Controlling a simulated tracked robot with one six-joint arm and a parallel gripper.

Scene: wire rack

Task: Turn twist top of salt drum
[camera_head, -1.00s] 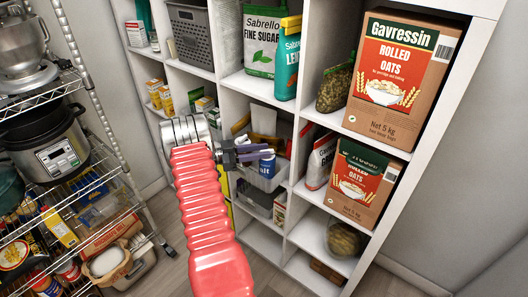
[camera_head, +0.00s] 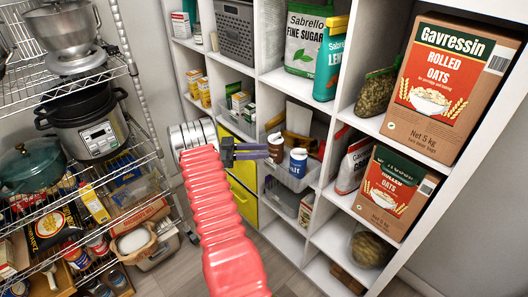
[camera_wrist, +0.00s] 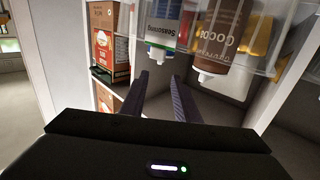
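My gripper (camera_head: 262,150) is in front of the white shelf unit, at the height of a clear bin (camera_head: 290,178). In the wrist view its two dark fingers stand apart with nothing between them, so my gripper (camera_wrist: 160,77) is open and empty. I cannot single out a salt drum with certainty. Several red and blue cylinders (camera_head: 97,245) stand on the lower wire rack, too small to read. The bin holds a brown cocoa container (camera_wrist: 222,35) and a white seasoning bottle (camera_wrist: 165,25), which appear inverted in the wrist view.
Oats boxes (camera_head: 445,85) stand on the shelf unit at right. Floor shows between rack and shelves.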

